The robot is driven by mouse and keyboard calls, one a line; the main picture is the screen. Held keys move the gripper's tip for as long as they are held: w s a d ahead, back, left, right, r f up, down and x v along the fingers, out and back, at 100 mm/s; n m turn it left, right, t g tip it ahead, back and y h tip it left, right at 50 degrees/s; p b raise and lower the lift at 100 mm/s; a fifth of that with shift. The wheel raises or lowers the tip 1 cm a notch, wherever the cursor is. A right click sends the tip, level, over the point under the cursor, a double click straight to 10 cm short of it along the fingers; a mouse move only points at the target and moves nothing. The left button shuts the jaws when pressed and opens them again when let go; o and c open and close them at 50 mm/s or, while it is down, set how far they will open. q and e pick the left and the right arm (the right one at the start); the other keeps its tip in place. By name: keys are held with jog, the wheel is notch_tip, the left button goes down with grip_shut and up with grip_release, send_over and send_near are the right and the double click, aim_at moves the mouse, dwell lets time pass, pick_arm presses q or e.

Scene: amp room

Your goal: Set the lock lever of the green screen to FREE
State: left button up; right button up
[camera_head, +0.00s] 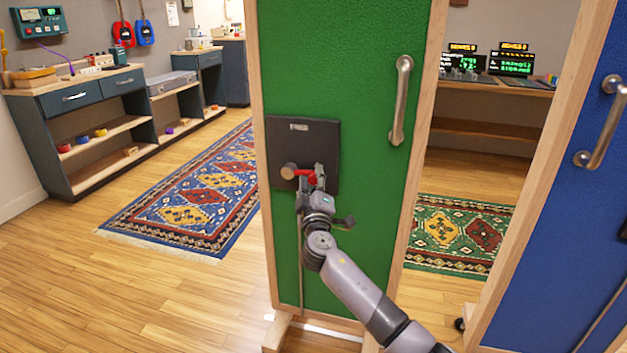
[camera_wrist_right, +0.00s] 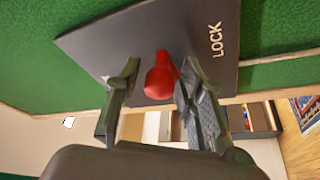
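The green screen (camera_head: 350,70) stands upright in a wooden frame in the middle of the head view. Its dark lock plate (camera_head: 318,134) carries a red lever (camera_head: 304,173) and a round metallic pivot (camera_head: 289,171). In the wrist view the lever's red end (camera_wrist_right: 160,78) lies between the fingers of my right gripper (camera_wrist_right: 157,88), and the word LOCK shows on the plate (camera_wrist_right: 185,40). The fingers are apart, with a gap on the left; the right finger is close to the red end, contact unclear. My right gripper (camera_head: 309,178) partly covers the lever in the head view. My left gripper is not in view.
A metal handle (camera_head: 401,100) sits on the green screen's right side. A blue screen (camera_head: 570,210) with its own handle (camera_head: 604,125) stands at the right. Shelves (camera_head: 95,150) line the left wall. Open floor (camera_head: 130,290) lies at lower left.

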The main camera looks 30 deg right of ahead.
grip_shut()
dwell(0.6)
